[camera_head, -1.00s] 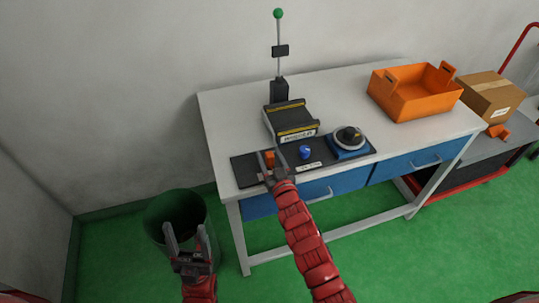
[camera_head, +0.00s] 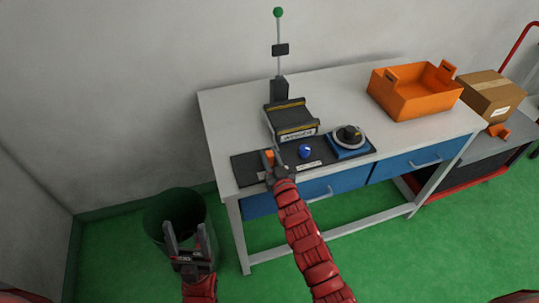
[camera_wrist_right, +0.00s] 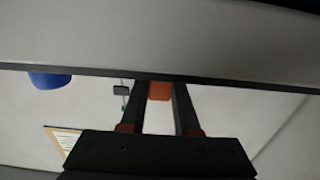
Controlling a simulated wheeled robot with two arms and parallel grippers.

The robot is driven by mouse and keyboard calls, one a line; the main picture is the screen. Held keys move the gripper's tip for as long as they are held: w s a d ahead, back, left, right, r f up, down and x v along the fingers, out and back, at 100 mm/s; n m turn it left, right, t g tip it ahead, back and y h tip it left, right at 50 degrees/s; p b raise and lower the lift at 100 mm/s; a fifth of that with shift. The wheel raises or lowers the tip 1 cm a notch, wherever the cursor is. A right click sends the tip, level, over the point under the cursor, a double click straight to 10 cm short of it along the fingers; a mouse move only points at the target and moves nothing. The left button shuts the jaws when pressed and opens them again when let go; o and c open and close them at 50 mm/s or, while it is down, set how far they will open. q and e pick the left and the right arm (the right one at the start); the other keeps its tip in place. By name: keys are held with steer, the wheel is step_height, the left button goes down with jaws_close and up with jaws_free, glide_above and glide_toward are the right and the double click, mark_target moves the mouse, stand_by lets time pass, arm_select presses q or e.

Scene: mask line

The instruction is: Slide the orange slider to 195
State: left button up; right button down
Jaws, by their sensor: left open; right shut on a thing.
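The orange slider (camera_head: 269,155) sits at the left part of the dark control panel (camera_head: 242,170) at the table's front edge. My right gripper (camera_head: 273,160) is shut on it, and the fingers partly hide it. In the right wrist view the orange slider (camera_wrist_right: 160,91) shows between the two dark fingers (camera_wrist_right: 160,100). The scale markings are too small to read, and the gripper covers part of them. My left gripper (camera_head: 187,240) is open and empty, low in front of the bin.
A blue knob (camera_head: 305,152) stands on the panel right of the slider, with a dial on a blue base (camera_head: 350,143) further right. A black device (camera_head: 291,120) stands behind. An orange crate (camera_head: 413,97) is at the back right. A dark bin (camera_head: 160,215) stands left of the table.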

stand_by(0.9)
steer(key=shift+s+a+f+b, duration=0.25)
steer(key=shift+a+b, duration=0.3)
steer(key=shift+b, duration=0.3)
steer(key=shift+a, duration=0.35)
steer(key=shift+s+r, duration=0.1)
steer(key=shift+r, duration=0.1)
steer(key=c, duration=0.6)
jaws_free()
steer(key=shift+c, duration=0.2)
steer(key=b+v, duration=0.2)
steer(key=v, duration=1.5)
steer(key=shift+s+b, duration=0.15)
steer(key=shift+b, duration=0.15)
steer(key=shift+r, duration=0.15)
